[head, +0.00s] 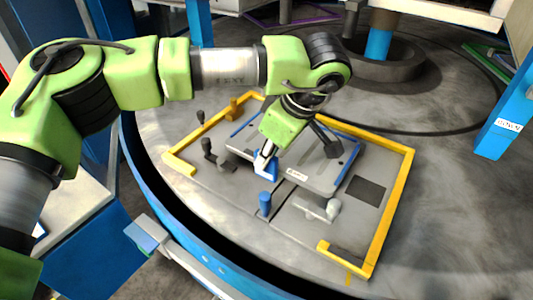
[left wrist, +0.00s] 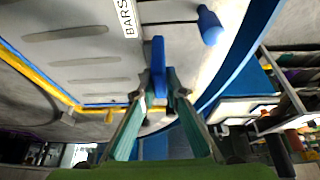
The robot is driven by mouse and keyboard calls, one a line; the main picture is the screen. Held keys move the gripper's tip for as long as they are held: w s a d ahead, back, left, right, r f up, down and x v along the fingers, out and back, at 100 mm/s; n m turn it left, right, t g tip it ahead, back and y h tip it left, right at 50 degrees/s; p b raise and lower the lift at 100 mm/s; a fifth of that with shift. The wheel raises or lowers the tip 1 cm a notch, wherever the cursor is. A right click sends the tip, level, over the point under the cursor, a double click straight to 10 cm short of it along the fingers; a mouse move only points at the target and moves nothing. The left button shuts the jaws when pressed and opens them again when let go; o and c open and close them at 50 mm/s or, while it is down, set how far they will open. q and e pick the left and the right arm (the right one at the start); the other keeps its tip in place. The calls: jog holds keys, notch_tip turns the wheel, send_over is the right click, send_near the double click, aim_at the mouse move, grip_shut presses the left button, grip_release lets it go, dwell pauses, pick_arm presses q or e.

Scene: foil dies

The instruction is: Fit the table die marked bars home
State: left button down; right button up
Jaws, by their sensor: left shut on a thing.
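The grey die plate (head: 318,180) lies on the round table, inside a yellow border. Its label is too small to read in the head view; in the left wrist view the label (left wrist: 127,18) reads BARS. A blue upright handle (head: 265,168) stands at the plate's near edge; it also shows in the left wrist view (left wrist: 158,60). My left gripper (head: 264,158) is shut on this handle, its fingers on either side in the left wrist view (left wrist: 160,85). My left wrist hides the plate's middle. I cannot tell whether the plate is fully seated. My right gripper is not in view.
The yellow border (head: 397,190) runs around the plate with gaps at the front. A blue knob (head: 265,203) stands just in front of the plate. A dark lever (head: 208,148) is at left, a grey clamp-like part (head: 318,209) at front right. The table is bare at right.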

aim_at(261, 175)
pick_arm(q)
jog(key=shift+r, duration=0.1)
dwell(0.3)
dwell(0.4)
jog(key=shift+b, duration=0.5)
dwell(0.8)
jog(key=shift+f+b, duration=1.25)
jog(key=shift+f, duration=0.35)
jog(key=c, duration=2)
grip_release()
jog(key=shift+s+f, duration=0.15)
jog(key=v, duration=1.2)
jog(key=shift+r, duration=0.2)
